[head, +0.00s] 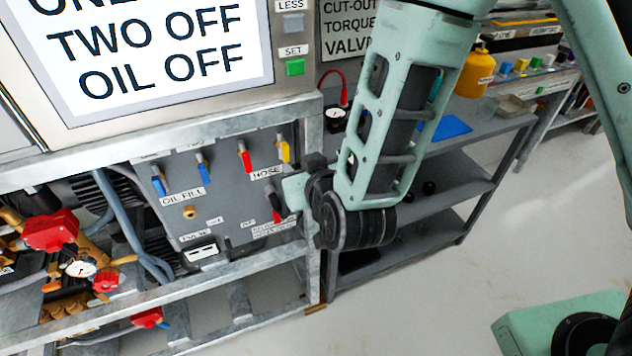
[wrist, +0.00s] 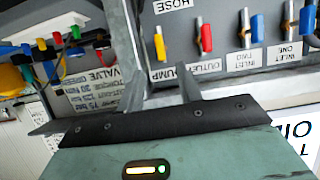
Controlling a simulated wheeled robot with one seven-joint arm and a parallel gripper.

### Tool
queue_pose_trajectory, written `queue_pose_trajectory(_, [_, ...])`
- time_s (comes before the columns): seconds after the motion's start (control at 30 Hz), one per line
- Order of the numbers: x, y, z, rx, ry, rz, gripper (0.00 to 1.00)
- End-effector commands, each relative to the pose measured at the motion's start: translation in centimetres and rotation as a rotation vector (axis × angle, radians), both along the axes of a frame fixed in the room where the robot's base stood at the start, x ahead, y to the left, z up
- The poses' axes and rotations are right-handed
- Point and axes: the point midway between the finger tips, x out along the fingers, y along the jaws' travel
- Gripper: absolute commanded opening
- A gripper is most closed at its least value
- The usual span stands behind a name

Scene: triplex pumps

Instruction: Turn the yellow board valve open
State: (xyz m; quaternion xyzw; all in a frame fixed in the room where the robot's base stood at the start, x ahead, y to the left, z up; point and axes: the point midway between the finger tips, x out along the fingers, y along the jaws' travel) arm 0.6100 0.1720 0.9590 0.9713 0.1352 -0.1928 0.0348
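The yellow board valve (head: 284,150) is a small lever at the upper right of the grey valve panel, its handle nearly upright. It also shows in the wrist view (wrist: 159,44), just beyond the finger area and above a white label. My gripper (head: 296,188) is below and slightly right of the yellow lever in the head view. In the wrist view my gripper (wrist: 160,78) seems open, with a gap between its grey fingers and nothing held. No contact with the lever shows. The head view hides most of the fingers.
A red lever (head: 244,158) and blue levers (head: 203,170) sit left of the yellow one. Another red-handled lever (head: 275,205) is close to my gripper. A metal frame post (head: 312,130) borders the panel, and shelves (head: 465,175) stand to the right.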

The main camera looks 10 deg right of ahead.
Motion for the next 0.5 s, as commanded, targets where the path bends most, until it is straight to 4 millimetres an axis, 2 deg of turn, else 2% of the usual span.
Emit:
queue_pose_trajectory(0.23, [-4.1,-1.1,1.7,-0.001,-0.001,0.004,0.35])
queue_pose_trajectory(0.5, [-4.3,-1.2,2.5,-0.003,0.004,-0.005,0.35])
